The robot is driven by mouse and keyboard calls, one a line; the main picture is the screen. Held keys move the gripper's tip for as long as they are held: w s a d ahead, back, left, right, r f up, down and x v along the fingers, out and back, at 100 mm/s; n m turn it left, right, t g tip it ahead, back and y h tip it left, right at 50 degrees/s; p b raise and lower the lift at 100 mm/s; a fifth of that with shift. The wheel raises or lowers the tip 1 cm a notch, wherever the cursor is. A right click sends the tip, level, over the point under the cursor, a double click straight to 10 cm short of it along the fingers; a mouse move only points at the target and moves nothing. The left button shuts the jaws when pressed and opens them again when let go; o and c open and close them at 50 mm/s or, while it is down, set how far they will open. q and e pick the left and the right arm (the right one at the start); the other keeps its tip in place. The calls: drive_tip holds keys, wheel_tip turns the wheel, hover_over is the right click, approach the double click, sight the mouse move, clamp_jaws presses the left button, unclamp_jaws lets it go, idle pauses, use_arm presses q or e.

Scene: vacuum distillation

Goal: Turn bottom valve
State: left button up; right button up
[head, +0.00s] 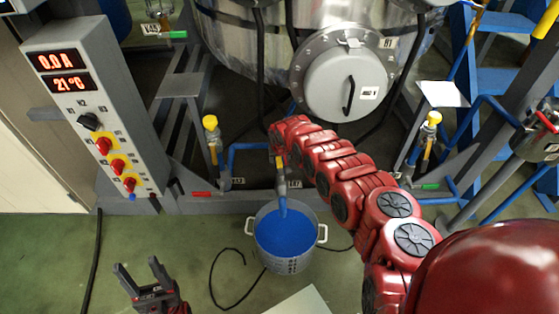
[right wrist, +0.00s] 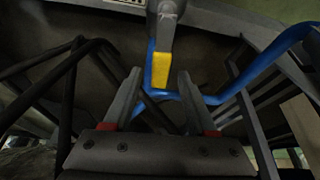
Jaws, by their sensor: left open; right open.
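The bottom valve's yellow handle (head: 279,163) shows beside my red right arm in the head view, above a grey spout (head: 281,182). In the right wrist view the yellow handle (right wrist: 161,70) hangs below a grey valve body (right wrist: 166,28). My right gripper (right wrist: 158,74) is open, its fingertips on either side of the handle in that picture; I cannot tell whether they touch it. My right arm hides this gripper in the head view. My left gripper (head: 140,276) is open and empty at the lower left, away from the valve.
A metal pot (head: 288,262) of blue liquid stands on the green floor under the spout. A steel vessel with a round hatch (head: 330,85) is above. A control panel (head: 85,95) stands left. Other yellow-capped valves (head: 210,123) and blue pipes (right wrist: 233,88) are nearby.

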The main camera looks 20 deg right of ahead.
clamp_jaws()
idle(0.3)
idle(1.1)
